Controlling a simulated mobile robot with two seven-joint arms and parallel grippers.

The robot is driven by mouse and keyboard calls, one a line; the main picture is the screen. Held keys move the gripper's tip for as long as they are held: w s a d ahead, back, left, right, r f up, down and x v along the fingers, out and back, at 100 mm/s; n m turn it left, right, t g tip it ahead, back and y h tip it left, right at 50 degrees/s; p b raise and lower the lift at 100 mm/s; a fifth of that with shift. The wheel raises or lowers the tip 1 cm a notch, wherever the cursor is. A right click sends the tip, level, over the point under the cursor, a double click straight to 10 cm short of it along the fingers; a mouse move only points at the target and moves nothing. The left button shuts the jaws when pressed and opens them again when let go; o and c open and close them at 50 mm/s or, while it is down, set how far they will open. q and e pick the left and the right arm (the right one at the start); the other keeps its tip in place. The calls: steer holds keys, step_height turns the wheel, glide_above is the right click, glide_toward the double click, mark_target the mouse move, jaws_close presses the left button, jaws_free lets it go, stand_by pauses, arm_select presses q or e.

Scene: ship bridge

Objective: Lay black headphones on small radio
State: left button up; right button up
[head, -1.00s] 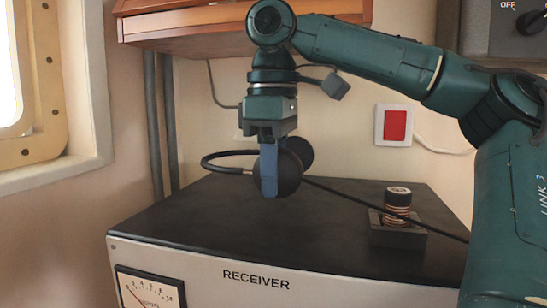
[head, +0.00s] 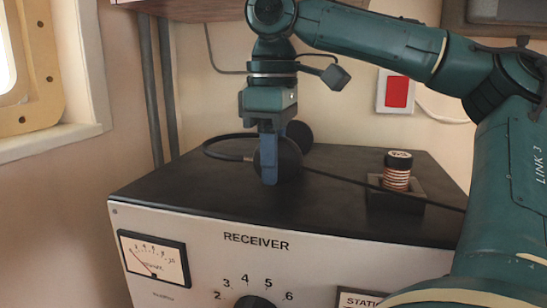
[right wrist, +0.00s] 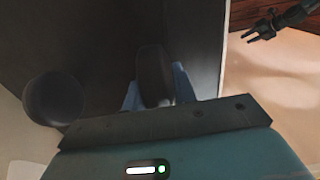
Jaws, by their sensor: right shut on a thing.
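The black headphones (head: 286,160) have round ear cups and a thin curved headband (head: 215,143) sticking out to the left. My right gripper (head: 269,168) points down and is shut on one ear cup; blue fingers show at its sides. The right wrist view shows the held cup (right wrist: 153,75) between the fingers and the other cup (right wrist: 52,98) at left. The headphones are over the black top of the radio (head: 165,185), a pale cabinet marked RECEIVER; I cannot tell whether they touch it. My left gripper (right wrist: 262,30) shows small in the right wrist view, its fingers apart.
A copper-banded coil (head: 398,172) stands in a dark square holder (head: 400,199) on the radio's right side. A thin black cord (head: 345,181) crosses the top towards the right. A red wall switch (head: 397,92) and a window (head: 40,70) are behind.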

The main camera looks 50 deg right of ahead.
steer(key=shift+f, duration=0.4)
steer(key=o, duration=0.9)
step_height(320, 180, up, 13)
steer(key=shift+r, duration=0.1)
